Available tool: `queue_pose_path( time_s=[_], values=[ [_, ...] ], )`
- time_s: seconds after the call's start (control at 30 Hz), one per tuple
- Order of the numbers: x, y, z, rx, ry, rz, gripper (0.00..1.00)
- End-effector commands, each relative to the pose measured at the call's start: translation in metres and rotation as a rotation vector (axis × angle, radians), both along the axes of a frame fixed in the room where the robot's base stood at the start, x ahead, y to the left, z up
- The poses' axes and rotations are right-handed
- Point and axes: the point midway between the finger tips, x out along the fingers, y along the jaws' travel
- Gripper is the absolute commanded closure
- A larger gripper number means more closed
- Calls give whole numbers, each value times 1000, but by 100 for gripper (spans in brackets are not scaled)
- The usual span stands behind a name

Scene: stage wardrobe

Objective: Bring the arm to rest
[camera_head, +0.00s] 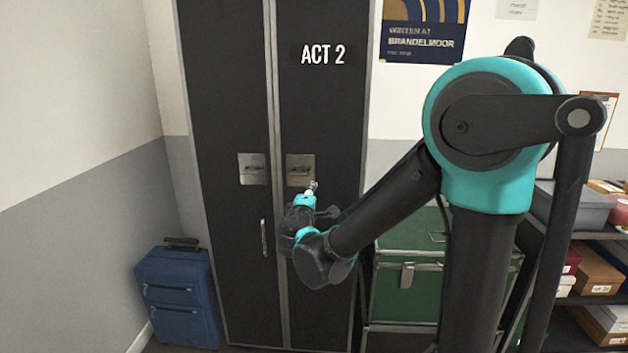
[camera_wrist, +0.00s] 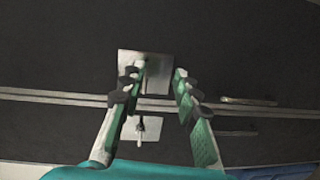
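My gripper (camera_head: 311,187) is in front of the tall dark wardrobe's right door (camera_head: 320,110), which reads "ACT 2". It overlaps the lower right of that door's metal plate (camera_head: 300,165) in the head view. In the wrist view my gripper (camera_wrist: 156,78) has its two fingers apart. No held object shows between them; a metal plate (camera_wrist: 145,62) shows beyond. My arm is bent, with the forearm reaching down and left towards the wardrobe. I cannot tell the exact distance from fingertips to door.
The left door (camera_head: 225,100) has a metal plate and a bar handle (camera_head: 264,237); both doors look shut. A blue suitcase (camera_head: 180,295) stands left of the wardrobe. A green trunk (camera_head: 405,290) stands right, behind my arm. Shelves with boxes (camera_head: 597,270) are far right.

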Motion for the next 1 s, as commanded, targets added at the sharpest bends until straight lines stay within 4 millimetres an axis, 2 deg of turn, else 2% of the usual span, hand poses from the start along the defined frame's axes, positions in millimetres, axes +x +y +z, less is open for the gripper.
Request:
queue_pose_path(
  time_s=[0.03, 0.17, 0.2, 0.27, 0.3, 0.4, 0.5, 0.6, 0.7, 0.83, 1.0],
  values=[
    [-1, -28, -8, 40, 38, -49, 69],
    [-15, -107, -44, 195, 173, -205, 69],
    [-24, -130, -56, 251, 219, -254, 69],
    [-40, -164, -76, 338, 286, -334, 69],
    [-53, -184, -91, 401, 333, -387, 69],
    [-93, -226, -127, 570, 449, -516, 69],
    [-139, -252, -161, 749, 559, -634, 69],
    [-183, -262, -189, 928, 658, -730, 69],
    [-218, -259, -208, 1085, 737, -795, 69],
    [-246, -249, -222, 1228, 803, -837, 69],
    [-257, -243, -226, 1295, 834, -851, 69]
  ],
)
